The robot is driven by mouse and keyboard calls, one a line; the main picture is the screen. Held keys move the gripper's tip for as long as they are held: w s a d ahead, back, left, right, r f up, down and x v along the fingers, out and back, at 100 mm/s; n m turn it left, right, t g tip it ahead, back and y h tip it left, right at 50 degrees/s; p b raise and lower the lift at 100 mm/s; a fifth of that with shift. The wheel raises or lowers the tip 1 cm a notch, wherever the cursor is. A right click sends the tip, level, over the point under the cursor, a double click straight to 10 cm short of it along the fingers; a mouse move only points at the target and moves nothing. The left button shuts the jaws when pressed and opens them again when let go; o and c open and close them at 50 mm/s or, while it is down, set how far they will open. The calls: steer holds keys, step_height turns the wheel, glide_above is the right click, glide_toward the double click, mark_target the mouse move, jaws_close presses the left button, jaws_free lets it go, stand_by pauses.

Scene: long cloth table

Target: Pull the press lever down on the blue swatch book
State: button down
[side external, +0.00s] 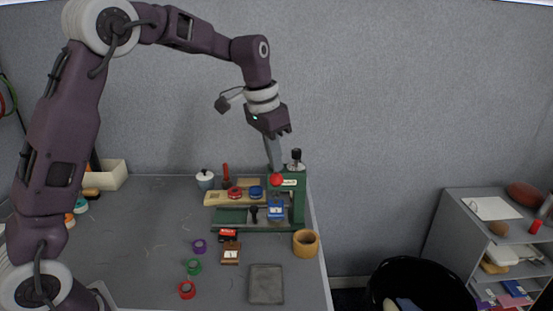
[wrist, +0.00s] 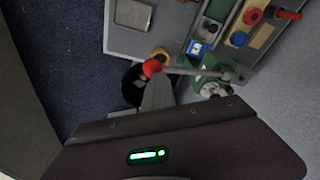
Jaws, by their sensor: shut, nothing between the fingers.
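The green press (side external: 298,205) stands at the table's right back. Its lever ends in a red ball knob (side external: 277,179). In the wrist view, the grey lever rod (wrist: 195,71) runs level across the picture from the press to the red knob (wrist: 152,67). The blue swatch book (side external: 276,209) lies on the press base under the press head; it also shows in the wrist view (wrist: 196,48). My gripper (side external: 277,168) is shut and empty, its long grey fingers pointing down. The fingertips are at the knob's upper side; I cannot tell whether they touch it.
A wooden board (side external: 219,198) with red and blue rolls lies left of the press. A wooden cup (side external: 306,243) stands in front of it, near the table's right edge. A grey tray (side external: 266,284) and several coloured rolls lie nearer. A black bin (side external: 420,285) stands off the table.

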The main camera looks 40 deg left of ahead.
steer(key=shift+w+a+r, duration=0.1)
steer(key=shift+r, duration=1.2)
steer(key=shift+w+a+r, duration=0.1)
steer(key=shift+r, duration=1.2)
steer(key=s+d+r+n+t, duration=0.1)
steer(key=s+r, duration=0.1)
steer(key=s, duration=0.3)
steer(key=s+d+r, duration=0.1)
steer(key=s+r, duration=0.2)
steer(key=s, duration=0.1)
steer(key=s+d+f+n+t, duration=0.1)
steer(key=s+f, duration=0.2)
steer(key=s, duration=0.8)
steer(key=s+d+f+n+t, duration=0.1)
steer(key=s+f, duration=0.2)
steer(key=s, duration=0.8)
steer(key=shift+s+d+f+y, duration=0.2)
steer(key=shift+s+f+y, duration=0.1)
steer(key=shift+s, duration=0.1)
